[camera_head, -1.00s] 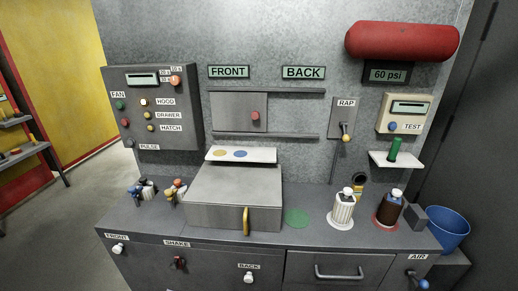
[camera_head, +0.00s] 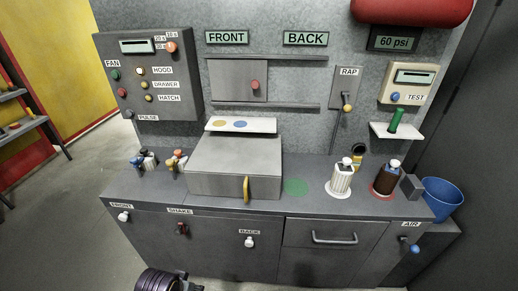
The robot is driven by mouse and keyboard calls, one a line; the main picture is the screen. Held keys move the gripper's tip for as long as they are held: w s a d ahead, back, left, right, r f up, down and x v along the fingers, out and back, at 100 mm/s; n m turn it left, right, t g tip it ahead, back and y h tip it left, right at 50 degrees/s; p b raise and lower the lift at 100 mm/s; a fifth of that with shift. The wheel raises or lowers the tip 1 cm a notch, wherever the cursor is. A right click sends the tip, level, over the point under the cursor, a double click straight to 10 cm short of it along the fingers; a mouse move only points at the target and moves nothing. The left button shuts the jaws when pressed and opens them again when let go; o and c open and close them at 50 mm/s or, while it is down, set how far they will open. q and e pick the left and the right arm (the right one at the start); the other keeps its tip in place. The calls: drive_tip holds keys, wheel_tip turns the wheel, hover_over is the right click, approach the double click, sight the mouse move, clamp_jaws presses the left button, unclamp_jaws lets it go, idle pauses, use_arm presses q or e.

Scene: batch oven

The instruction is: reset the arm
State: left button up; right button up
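Neither gripper shows in the head view. A dark ribbed piece, probably part of my arm, comes in at the bottom edge left of centre. Its fingers, if any, are out of frame. No gripper is seen touching anything on the bench.
The grey bench (camera_head: 150,192) carries a closed metal box (camera_head: 235,160) with a yellow handle, a white bottle (camera_head: 341,180) and a brown bottle (camera_head: 385,179). A blue bin (camera_head: 442,198) stands at the right. Drawer handle (camera_head: 334,238) and knobs stick out in front.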

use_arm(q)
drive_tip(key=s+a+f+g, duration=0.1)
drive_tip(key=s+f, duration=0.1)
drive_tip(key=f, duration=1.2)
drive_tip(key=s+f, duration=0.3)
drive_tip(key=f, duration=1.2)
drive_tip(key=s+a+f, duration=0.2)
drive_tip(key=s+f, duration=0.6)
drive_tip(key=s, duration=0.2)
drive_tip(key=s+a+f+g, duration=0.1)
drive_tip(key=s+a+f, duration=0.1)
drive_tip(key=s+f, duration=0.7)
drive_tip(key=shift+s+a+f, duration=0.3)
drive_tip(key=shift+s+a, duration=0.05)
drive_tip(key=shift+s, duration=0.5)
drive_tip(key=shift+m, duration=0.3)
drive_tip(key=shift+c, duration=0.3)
